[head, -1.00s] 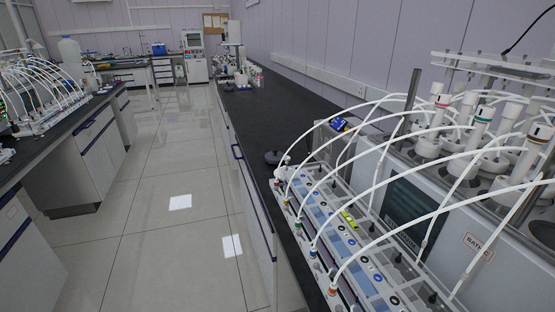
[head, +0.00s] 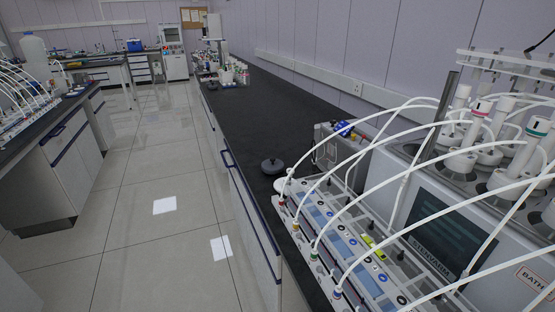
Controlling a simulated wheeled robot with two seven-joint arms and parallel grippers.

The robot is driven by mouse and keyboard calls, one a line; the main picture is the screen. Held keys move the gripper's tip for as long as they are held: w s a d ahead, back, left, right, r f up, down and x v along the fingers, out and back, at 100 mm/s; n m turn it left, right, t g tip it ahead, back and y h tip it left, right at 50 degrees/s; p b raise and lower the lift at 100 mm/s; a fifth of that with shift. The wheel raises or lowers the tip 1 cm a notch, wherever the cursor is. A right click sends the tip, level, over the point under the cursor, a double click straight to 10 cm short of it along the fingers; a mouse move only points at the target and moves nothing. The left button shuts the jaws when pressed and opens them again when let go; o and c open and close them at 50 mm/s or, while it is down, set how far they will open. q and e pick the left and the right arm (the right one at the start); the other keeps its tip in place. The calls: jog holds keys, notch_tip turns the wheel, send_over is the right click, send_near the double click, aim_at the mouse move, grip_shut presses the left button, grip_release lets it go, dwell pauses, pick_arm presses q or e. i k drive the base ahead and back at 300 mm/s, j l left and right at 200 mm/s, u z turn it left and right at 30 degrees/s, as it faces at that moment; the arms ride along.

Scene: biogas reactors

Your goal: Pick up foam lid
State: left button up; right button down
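I cannot make out a foam lid for certain. Neither of my grippers is in view.
A dark round object (head: 271,166) lies on the black bench (head: 255,125) near its left edge. White tubes (head: 380,185) arch between the two units. The bench middle is clear; tiled floor (head: 150,170) lies open at left.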

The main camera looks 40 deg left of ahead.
aim_at(272, 165)
jog(key=j+z, duration=0.35)
jog(key=j, duration=0.95)
jog(key=j+z, duration=0.35)
jog(key=j, duration=0.95)
